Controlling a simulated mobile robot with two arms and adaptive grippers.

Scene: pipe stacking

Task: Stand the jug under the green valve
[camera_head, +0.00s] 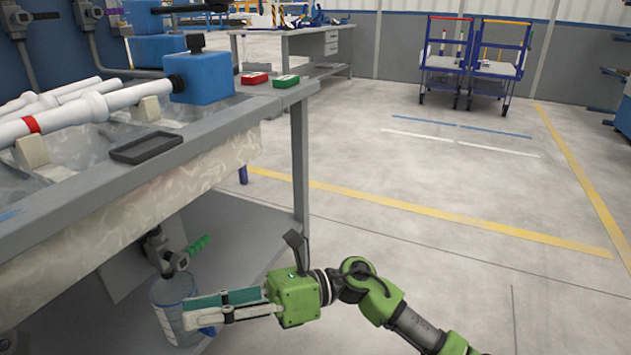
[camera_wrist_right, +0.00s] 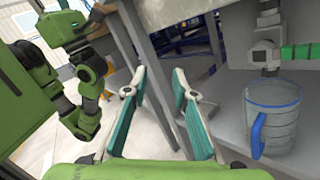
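The clear jug (camera_head: 165,292) with a blue rim and blue handle stands upright on the lower shelf under the workbench. It also shows at the right of the right wrist view (camera_wrist_right: 284,122). The green valve (camera_head: 199,245) sits on a metal pipe fitting above it; its green lever shows in the right wrist view (camera_wrist_right: 301,54). The fitting's outlet appears over the jug's mouth. My right gripper (camera_head: 188,312) is open and empty, its fingers apart in the right wrist view (camera_wrist_right: 158,78). It overlaps the jug in the head view but lies left of it in the wrist view. My left gripper is not seen.
The lower shelf (camera_head: 235,225) has bare room around the jug. A table leg (camera_head: 300,160) stands at the shelf's corner. White pipes (camera_head: 90,105), a black tray (camera_head: 146,147) and red and green boxes (camera_head: 286,81) are on the workbench. Open floor lies right.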

